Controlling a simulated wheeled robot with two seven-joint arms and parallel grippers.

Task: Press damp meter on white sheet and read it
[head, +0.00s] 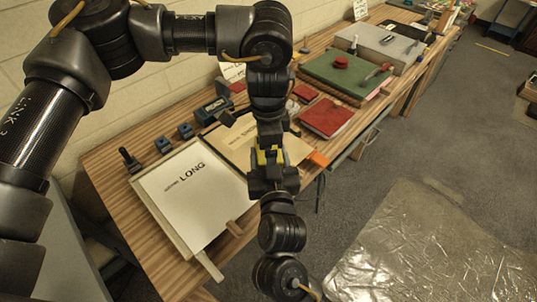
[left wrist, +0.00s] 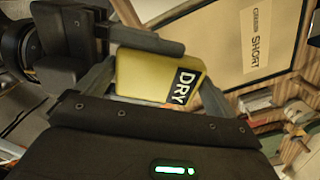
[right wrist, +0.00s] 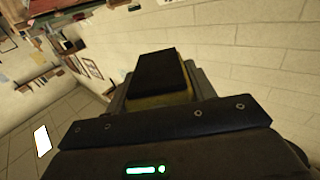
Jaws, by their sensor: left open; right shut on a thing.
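The damp meter (head: 262,157) is a yellow block held up above the table between my two grippers. In the left wrist view the meter (left wrist: 150,75) has a black label reading DRY. My right gripper (head: 272,176) is shut on it; the right wrist view shows the meter's black-ended yellow body (right wrist: 160,98) between the fingers. My left gripper (head: 268,138) is open, with its fingers close around the meter; contact is unclear. A white sheet (head: 190,195) marked LONG lies in the near tray. A cream sheet marked SHORT (head: 232,147) lies beyond, partly hidden by my arms.
A dark device (head: 213,110) and small blue blocks (head: 186,131) stand by the wall. A dark-handled tool (head: 130,160) stands left of the LONG tray. Red pads (head: 326,118) and a green board (head: 345,75) lie further along the table. Plastic sheeting (head: 430,250) covers floor at right.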

